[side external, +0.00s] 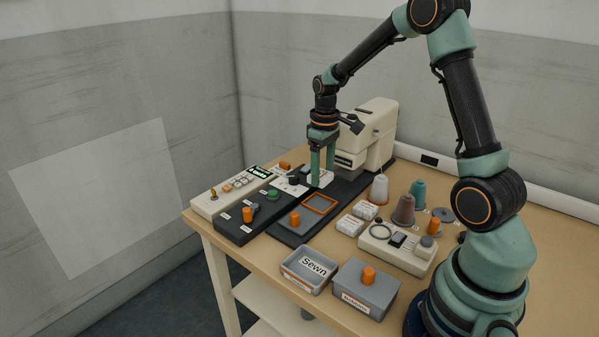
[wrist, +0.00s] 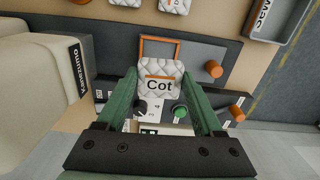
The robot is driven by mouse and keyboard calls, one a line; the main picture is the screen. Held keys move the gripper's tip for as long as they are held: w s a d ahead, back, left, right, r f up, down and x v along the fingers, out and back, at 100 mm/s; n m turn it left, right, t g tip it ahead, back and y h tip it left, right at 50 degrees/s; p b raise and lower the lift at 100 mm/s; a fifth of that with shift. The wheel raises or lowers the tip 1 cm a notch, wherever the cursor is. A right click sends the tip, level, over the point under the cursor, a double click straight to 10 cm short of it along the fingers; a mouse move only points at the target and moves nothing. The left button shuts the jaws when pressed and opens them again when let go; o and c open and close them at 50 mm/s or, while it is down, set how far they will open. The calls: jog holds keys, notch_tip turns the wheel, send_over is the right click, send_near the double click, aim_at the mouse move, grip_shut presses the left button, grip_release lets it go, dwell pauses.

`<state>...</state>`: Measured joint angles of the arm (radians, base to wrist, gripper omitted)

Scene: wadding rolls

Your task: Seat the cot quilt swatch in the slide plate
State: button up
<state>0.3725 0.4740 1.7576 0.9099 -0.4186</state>
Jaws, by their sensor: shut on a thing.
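The cot quilt swatch (wrist: 160,84) is a white quilted pad labelled "Cot". My gripper (wrist: 159,75) is shut on it, with one green finger at each side. In the side view my gripper (side external: 322,175) points down beside the sewing machine, and the swatch (side external: 323,180) shows partly behind its fingers. The slide plate (side external: 294,222) is grey with an orange knob and an orange-rimmed square frame (side external: 319,204). The frame (wrist: 160,40) looks empty. In the wrist view the swatch overlaps the frame's near edge; its height above the plate is unclear.
The cream sewing machine (side external: 372,135) stands close behind my gripper. A control strip with knobs and a green button (side external: 272,194) lies to the left. White pads (side external: 350,225), thread cones (side external: 403,208), a "Sewn" tray (side external: 308,284) and a grey lidded box (side external: 366,300) are nearer the front.

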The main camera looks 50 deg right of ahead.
jog(key=shift+d+f+m, duration=0.15)
jog(key=shift+f+m, duration=0.15)
jog(key=shift+f, duration=2.3)
jog(key=shift+f, duration=0.2)
jog(key=shift+f, duration=0.3)
jog(key=shift+f, duration=0.45)
jog(key=o, duration=1.3)
jog(key=shift+o, duration=0.2)
jog(key=shift+r, duration=0.1)
